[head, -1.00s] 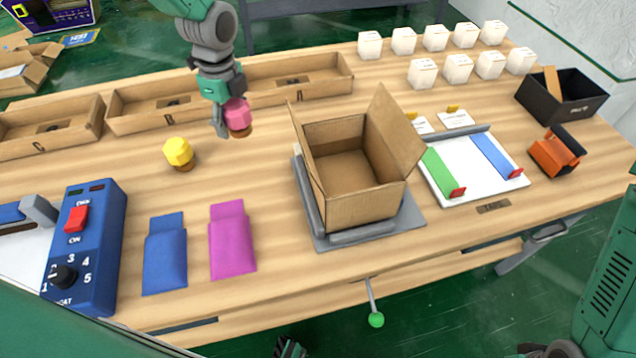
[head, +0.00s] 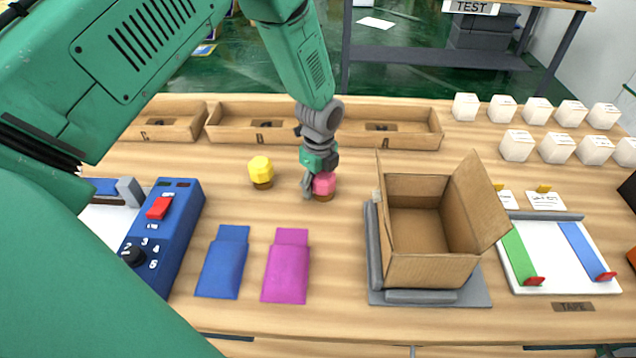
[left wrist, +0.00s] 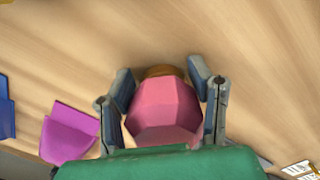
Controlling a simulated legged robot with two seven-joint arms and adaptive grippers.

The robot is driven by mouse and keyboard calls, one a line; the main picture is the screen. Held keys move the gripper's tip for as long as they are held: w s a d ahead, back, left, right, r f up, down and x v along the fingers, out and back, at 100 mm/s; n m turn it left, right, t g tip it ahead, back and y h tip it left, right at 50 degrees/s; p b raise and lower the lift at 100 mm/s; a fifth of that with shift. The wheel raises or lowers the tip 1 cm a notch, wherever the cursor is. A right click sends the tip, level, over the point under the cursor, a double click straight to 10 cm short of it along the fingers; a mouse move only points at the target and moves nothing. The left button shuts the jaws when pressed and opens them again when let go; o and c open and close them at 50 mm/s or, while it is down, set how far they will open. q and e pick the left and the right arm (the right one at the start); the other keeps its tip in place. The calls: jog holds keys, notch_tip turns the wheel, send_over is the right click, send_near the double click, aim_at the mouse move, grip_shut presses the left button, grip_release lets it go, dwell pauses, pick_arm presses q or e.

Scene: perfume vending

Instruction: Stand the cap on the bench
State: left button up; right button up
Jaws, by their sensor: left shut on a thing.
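The pink faceted cap (head: 323,183) with a brown lower end is between the fingers of my left gripper (head: 314,184), which is shut on it. In the head view it is upright, at or just above the wooden bench (head: 335,240); I cannot tell whether it touches. In the left wrist view the pink cap (left wrist: 165,108) sits between both fingers (left wrist: 160,100), its brown end showing beyond it. A yellow faceted cap (head: 261,168) with a brown lower end stands on the bench to the left. My right gripper is out of view.
An open cardboard box (head: 430,270) stands on a grey plate to the right. A blue pouch (head: 222,262), a magenta pouch (head: 287,266) and a blue control box (head: 163,235) lie nearer. Wooden trays (head: 385,142) line the back. Bare bench surrounds the cap.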

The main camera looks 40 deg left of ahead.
pick_arm(q)
jog(key=o, duration=0.8)
jog(key=shift+c, duration=0.2)
jog(key=o, duration=0.4)
jog(key=shift+a, duration=0.15)
jog(key=r, duration=1.2)
jog(key=shift+d+r, duration=0.1)
jog(key=shift+d, duration=0.15)
